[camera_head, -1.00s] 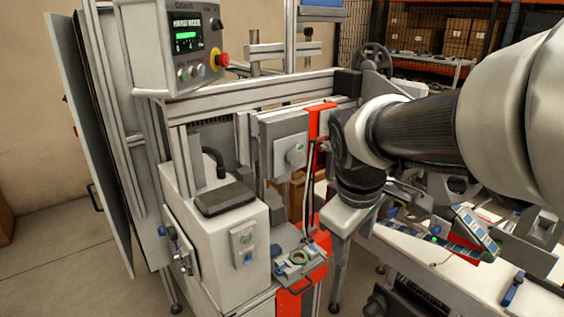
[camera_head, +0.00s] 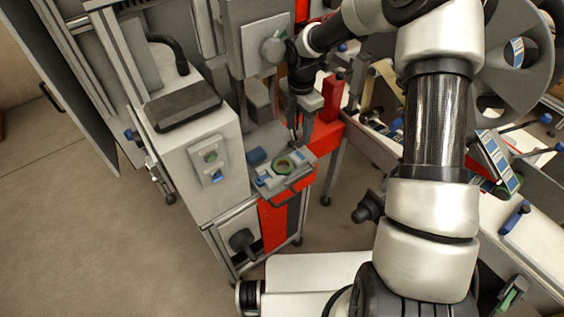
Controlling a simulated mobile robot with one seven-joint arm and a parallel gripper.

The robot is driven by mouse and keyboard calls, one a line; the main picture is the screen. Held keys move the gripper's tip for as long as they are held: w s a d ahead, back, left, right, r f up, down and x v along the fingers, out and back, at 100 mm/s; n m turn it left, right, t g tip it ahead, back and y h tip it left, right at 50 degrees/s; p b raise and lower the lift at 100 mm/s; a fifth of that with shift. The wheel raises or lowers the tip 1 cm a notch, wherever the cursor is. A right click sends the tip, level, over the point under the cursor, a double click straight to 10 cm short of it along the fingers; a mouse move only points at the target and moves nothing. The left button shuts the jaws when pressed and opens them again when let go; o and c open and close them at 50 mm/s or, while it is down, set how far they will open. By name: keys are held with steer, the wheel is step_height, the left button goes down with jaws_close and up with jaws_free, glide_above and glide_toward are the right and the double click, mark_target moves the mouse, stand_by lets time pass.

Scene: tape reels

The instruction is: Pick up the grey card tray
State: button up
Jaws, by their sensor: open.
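A small grey tray (camera_head: 268,188) with a dark front handle sits on the red-fronted stand of the machine, near the middle of the head view. It looks like the grey card tray. A green ring (camera_head: 284,164) and small blue pieces lie on it. My gripper (camera_head: 297,134) points down just above and behind the tray's far right side. It is open, with nothing visible between its thin, dark fingers. Their tips are small in this view, and I cannot tell whether they touch anything.
A white machine housing (camera_head: 205,150) with a black pad stands left of the tray. A grey block with a knob (camera_head: 273,50) rises behind. At right are a large grey reel (camera_head: 520,60) and a white bench with blue-striped strips (camera_head: 497,160). Open floor lies at left.

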glide_above(299, 156)
steer(key=f, duration=0.5)
steer(key=shift+s+a+f, duration=0.15)
steer(key=shift+a+f, duration=0.1)
steer(key=shift+a, duration=0.05)
steer(key=shift+d+f+p, duration=0.15)
steer(key=shift+f+p, duration=0.05)
steer(key=shift+f, duration=1.25)
steer(key=shift+d+f+p, duration=0.15)
steer(key=shift+f, duration=1.25)
steer(key=c, duration=0.9)
